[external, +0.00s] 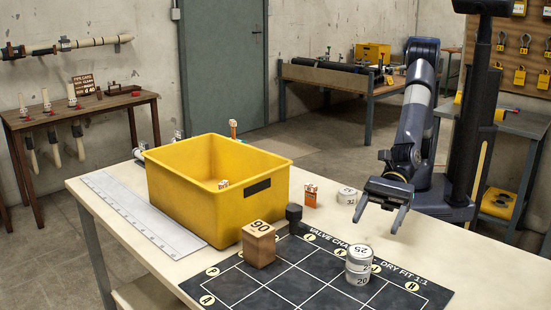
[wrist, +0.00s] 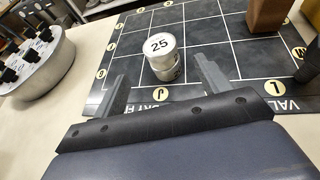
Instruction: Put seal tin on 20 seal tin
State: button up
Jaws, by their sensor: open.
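Two round silver-and-white seal tins stand stacked on the dark mat (external: 238,284). The lower tin (external: 358,278) shows "20" on its side. The upper tin (external: 361,252) shows "25" on its lid in the wrist view (wrist: 160,43), where the lower tin (wrist: 172,74) is partly covered. The upper tin looks roughly centred on the lower one. My gripper (external: 378,224) is open and empty, behind the stack and apart from it; in the wrist view, its fingers (wrist: 164,78) frame the stack. Another tin (external: 347,195) lies on the table's far side, its label unclear.
A yellow bin (external: 200,200) stands left of the mat. A wooden block (external: 258,246) marked 90 and a small black block (external: 294,214) are near it. A small orange-topped item (external: 311,195) stands behind. A silver round thing (wrist: 36,60) with black parts is left in the wrist view.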

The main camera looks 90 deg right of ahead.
jog(key=shift+v, duration=0.8)
